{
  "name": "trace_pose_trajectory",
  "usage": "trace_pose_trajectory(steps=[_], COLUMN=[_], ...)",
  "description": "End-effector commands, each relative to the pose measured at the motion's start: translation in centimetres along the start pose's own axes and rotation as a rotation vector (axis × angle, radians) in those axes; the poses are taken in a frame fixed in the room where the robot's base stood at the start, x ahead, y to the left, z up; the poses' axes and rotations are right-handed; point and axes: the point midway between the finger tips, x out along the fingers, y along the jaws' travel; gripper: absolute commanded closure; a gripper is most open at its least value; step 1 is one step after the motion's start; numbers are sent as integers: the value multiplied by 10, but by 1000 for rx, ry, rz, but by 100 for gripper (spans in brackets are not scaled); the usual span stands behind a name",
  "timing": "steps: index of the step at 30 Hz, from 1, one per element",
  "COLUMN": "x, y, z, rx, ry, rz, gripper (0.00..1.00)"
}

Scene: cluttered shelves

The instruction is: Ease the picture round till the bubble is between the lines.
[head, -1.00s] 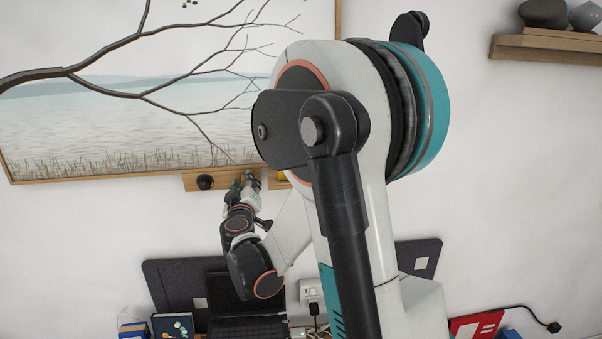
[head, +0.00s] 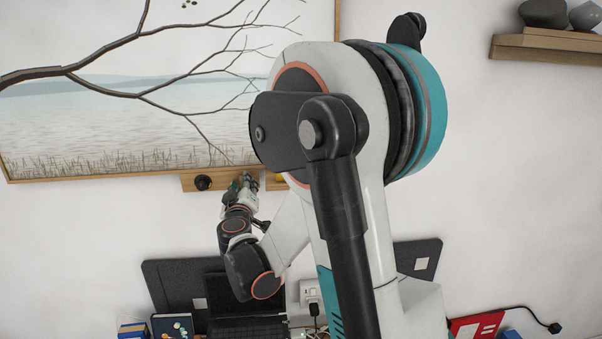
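The framed picture (head: 120,120) of a bare branch over water hangs at the upper left. Its lower frame edge (head: 100,178) slopes, with the left end lower in the view. A small wooden piece (head: 223,181) with a dark round knob (head: 203,182) sits along the bottom edge. My gripper (head: 245,181) is at the wooden piece, right of the knob. Its fingers are too small to read.
My arm covers the middle of the view and part of the picture's right side. A wooden shelf (head: 545,49) with dark stones is at the upper right. Below are dark panels (head: 172,282), a laptop (head: 248,328), a wall socket (head: 310,292) and books (head: 173,326).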

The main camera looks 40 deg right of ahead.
Motion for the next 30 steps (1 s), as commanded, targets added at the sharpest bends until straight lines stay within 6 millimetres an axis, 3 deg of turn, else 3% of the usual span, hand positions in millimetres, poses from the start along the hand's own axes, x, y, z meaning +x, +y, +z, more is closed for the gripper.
trace_pose_trajectory(steps=[30], x=[0], y=[-8], z=[-2], rx=[-1], ry=[0], rz=[0], gripper=[87])
